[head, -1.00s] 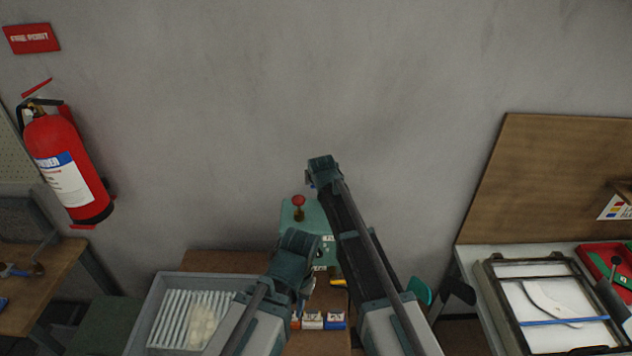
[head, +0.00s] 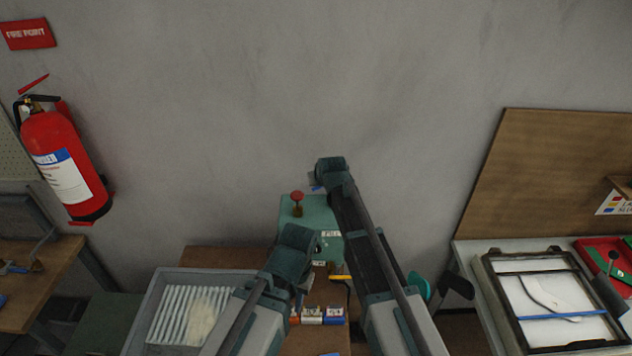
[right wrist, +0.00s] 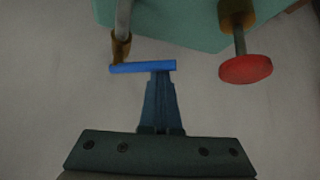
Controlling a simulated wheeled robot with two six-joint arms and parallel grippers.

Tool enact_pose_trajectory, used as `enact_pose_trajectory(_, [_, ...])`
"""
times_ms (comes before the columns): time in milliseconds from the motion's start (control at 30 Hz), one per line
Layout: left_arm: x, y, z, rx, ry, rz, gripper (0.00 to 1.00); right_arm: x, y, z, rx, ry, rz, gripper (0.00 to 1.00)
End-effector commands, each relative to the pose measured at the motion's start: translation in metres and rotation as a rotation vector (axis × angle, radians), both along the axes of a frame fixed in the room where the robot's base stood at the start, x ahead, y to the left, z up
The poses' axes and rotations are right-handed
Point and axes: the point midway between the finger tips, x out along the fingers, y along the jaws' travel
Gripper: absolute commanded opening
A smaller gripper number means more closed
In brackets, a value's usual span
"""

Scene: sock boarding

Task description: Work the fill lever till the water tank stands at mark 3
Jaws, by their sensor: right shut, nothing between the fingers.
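A teal box (head: 318,215) stands against the wall, with a red knob (head: 297,196) on a brass stem; the knob also shows in the right wrist view (right wrist: 246,69). A blue bar (right wrist: 143,67) on a grey rod with a brass end, seemingly the lever handle, lies across the tips of my right gripper (right wrist: 161,76). The fingers are shut with nothing between them, at or touching the bar. In the head view the bar is a small blue spot (head: 317,188). My left gripper (head: 300,290) hangs before the box, its fingers unclear. No tank level or marks are readable.
A grey tray (head: 158,300) with white ribbed pieces and a pale heap is at front left. Small labelled blocks (head: 312,316) lie on the brown table (head: 215,257). A framed panel (head: 487,290) lies at right. A red extinguisher (head: 60,165) hangs at left.

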Motion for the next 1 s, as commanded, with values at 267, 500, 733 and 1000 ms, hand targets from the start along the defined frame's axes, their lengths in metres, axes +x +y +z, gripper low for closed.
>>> enact_pose_trajectory(267, [0.0,0.0,0.0,0.0,0.0,0.0,0.28,-0.001,-0.001,0.0,-0.001,0.001,-0.001,0.0])
enact_pose_trajectory(500, [0.0,0.0,0.0,0.0,0.0,0.0,0.28,-0.001,-0.001,0.0,-0.001,0.001,-0.001,0.0])
enact_pose_trajectory(733, [0.0,0.0,0.001,0.0,0.0,0.0,0.28,0.002,0.0,0.001,-0.001,0.001,-0.001,0.0])
enact_pose_trajectory(1000, [0.0,0.0,0.008,0.0,0.0,-0.001,0.28,0.028,0.008,0.008,-0.001,0.0,-0.002,0.0])
